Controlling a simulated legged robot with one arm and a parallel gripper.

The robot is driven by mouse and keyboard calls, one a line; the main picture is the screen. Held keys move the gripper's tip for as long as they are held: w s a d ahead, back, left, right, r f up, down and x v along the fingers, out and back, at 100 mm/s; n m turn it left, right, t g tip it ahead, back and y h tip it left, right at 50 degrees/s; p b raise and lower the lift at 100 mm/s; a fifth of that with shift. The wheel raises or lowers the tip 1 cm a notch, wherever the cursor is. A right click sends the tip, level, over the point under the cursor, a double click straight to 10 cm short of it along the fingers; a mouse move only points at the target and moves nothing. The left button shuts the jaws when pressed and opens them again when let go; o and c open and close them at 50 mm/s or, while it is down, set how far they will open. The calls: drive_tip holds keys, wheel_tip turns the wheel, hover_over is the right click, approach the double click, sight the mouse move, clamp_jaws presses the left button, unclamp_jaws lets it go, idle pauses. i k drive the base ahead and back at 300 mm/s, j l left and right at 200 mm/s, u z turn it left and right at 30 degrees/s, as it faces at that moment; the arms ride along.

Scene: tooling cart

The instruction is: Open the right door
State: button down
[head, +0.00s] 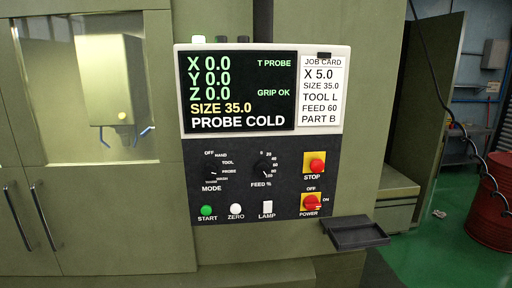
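The right door (110,220) is a large olive-green panel on the left of the head view, with a window (75,140) in its upper part. A dark upright bar handle (45,216) sits near its left edge. The left door (8,245) is cut off by the picture's left edge, and its similar handle (19,217) stands beside the seam. Both doors look shut, with a thin seam between them. Through the window I see a pale boxy machine head (110,80) with small blue nozzles. My gripper is not in view.
A control panel (255,185) with screen, knobs and buttons stands right of the door. A job card (322,95) is on it. A dark tray (357,232) juts out below right. A red drum (490,215) with a hanging cable stands at far right on green floor.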

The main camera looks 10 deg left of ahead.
sight(119, 218)
drive_tip(key=u, duration=1.55)
